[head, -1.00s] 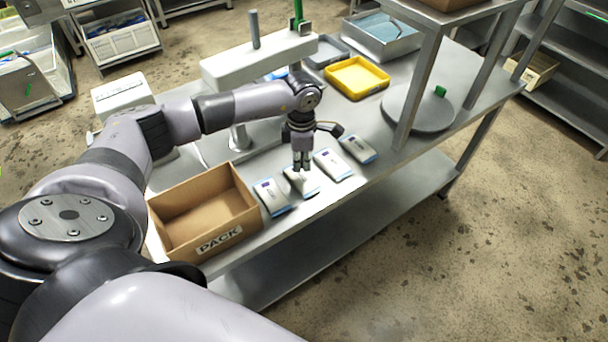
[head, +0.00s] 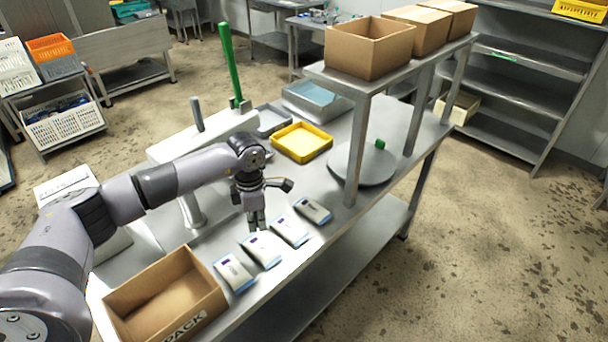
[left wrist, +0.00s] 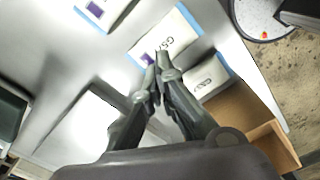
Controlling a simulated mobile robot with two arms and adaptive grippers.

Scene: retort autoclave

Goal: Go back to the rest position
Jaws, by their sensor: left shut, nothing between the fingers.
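My left gripper (head: 257,224) is shut and empty, pointing down above the bench. In the left wrist view its closed fingertips (left wrist: 160,62) appear in front of a white and blue pouch (left wrist: 170,38); the gap between them is hard to judge. Several such pouches lie in a row on the bench, among them one near the box (head: 234,272), one just below my fingers (head: 262,251) and one at the far end (head: 312,210). An open cardboard box (head: 205,300) marked PACK stands at the near end of the row. My right gripper is not in view.
The steel bench (head: 318,240) also holds a yellow tray (head: 302,143), a grey tray (head: 318,102) and a round plate (head: 365,165). A raised shelf over its right side carries cardboard boxes (head: 368,50). A white machine with a green lever (head: 230,60) stands behind my arm. Floor on the right is clear.

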